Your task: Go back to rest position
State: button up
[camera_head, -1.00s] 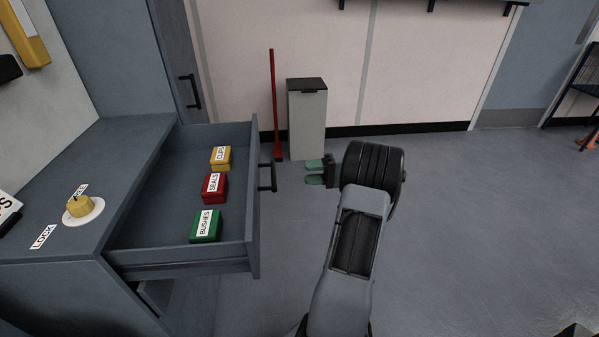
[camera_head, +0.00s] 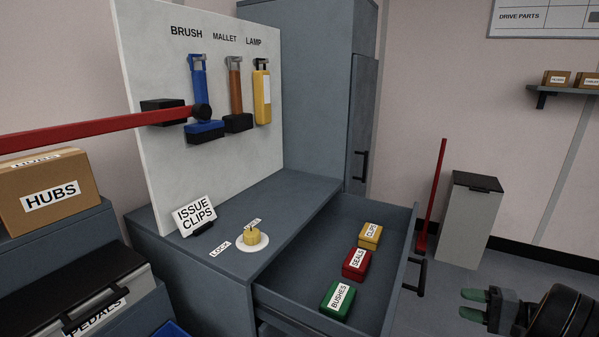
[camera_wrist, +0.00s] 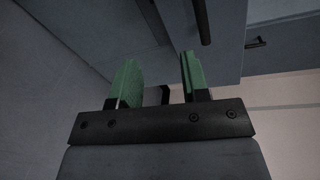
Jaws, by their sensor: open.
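My gripper (camera_head: 474,305) is at the lower right of the head view, to the right of the open drawer and apart from it. Its two green fingers are spread with nothing between them; the wrist view also shows the open fingers (camera_wrist: 158,80). Most of my arm is out of the head view.
The open drawer (camera_head: 395,290) holds a yellow CLIPS box (camera_head: 370,236), a red SEALS box (camera_head: 356,263) and a green BUSHES box (camera_head: 337,300). A grey bin (camera_head: 468,222) stands behind my gripper. A red bar (camera_head: 90,132) crosses at left, before the tool board (camera_head: 150,60).

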jog(key=s+a+r+g+h+p, duration=0.2)
jog(key=s+a+g+h+p, duration=0.15)
jog(key=a, duration=0.25)
jog(key=s+a+r+g+h+p, duration=0.2)
jog(key=a+r+g+h+p, duration=0.1)
jog(key=a+g+p, duration=0.3)
jog(key=s+a+r+n+t+h+p, duration=0.1)
jog(key=s+a+r+n+h+p, duration=0.1)
jog(key=a+r+n+p, duration=0.3)
jog(key=s+a+r+n+t+h+p, duration=0.2)
jog(key=a+r+n+h+p, duration=0.2)
jog(key=a+r+p, duration=0.7)
notch_tip(320, 180, up, 9)
jog(key=shift+s+a+f+n+h, duration=0.15)
jog(key=shift+a+n+h, duration=0.25)
jog(key=shift+a, duration=0.55)
jog(key=shift+t, duration=0.25)
